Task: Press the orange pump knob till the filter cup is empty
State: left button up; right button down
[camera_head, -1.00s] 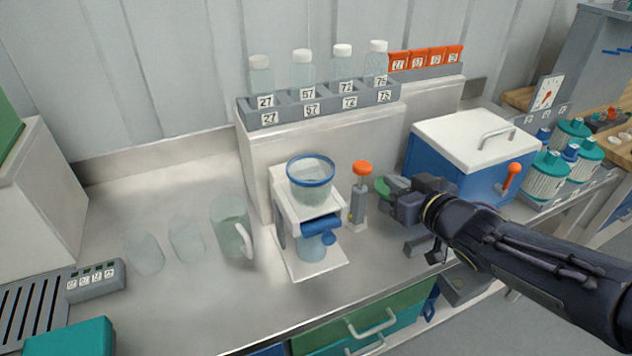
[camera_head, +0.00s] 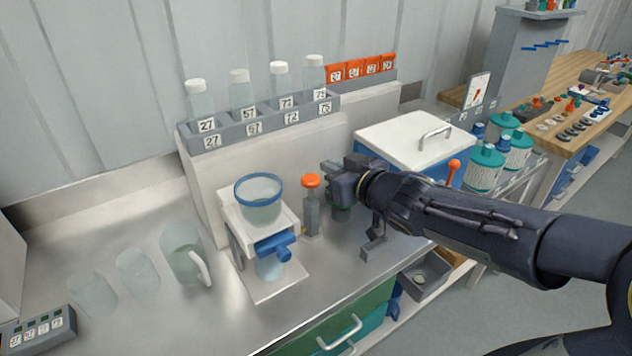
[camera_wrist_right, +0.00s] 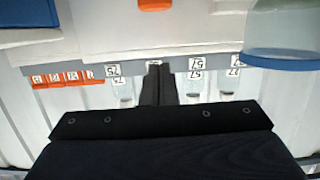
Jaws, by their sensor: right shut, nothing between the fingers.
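The orange pump knob (camera_head: 311,181) tops a small grey pump (camera_head: 311,212) standing upright just right of the filter stand (camera_head: 262,225). The clear filter cup (camera_head: 258,198) with a blue rim sits on top of the stand; I cannot tell its liquid level. My right gripper (camera_head: 330,170) is shut and empty, just right of the knob and about level with it or a little higher; contact is not clear. In the right wrist view the shut fingers (camera_wrist_right: 158,85) show dark, with part of the orange knob (camera_wrist_right: 156,5) at the top edge and the cup (camera_wrist_right: 285,35) at right. My left gripper is not in view.
A rack (camera_head: 262,122) of white-capped bottles stands behind the stand. A glass jug (camera_head: 182,255) and clear beakers are at left. A blue box with a white lid (camera_head: 415,140) is behind my right arm. The steel counter in front is mostly clear.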

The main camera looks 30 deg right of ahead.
jog(key=b, duration=0.2)
send_over(311, 181)
jog(key=s, duration=0.1)
notch_tip(311, 181, down, 2)
jog(key=shift+s+d+f+b, duration=0.15)
jog(key=shift+f+b, duration=0.4)
jog(key=shift+f, duration=0.35)
jog(key=shift+d+f+b, duration=0.1)
jog(key=shift+f+b, duration=0.45)
jog(key=shift+f, duration=0.3)
notch_tip(311, 181, down, 5)
jog(key=b, duration=0.4)
jog(key=shift+r, duration=0.1)
